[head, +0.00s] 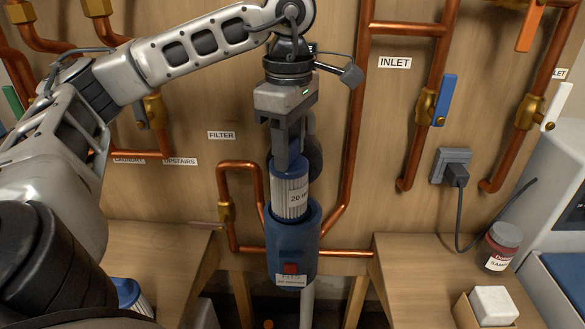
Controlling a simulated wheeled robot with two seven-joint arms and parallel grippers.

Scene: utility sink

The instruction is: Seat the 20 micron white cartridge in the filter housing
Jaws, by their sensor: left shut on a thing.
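My left gripper (290,146) points straight down in the middle of the head view. My right gripper is not in view.
Another blue-capped white cartridge (128,294) is at lower left, partly behind my arm. Copper pipes (230,205) run close beside the housing.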

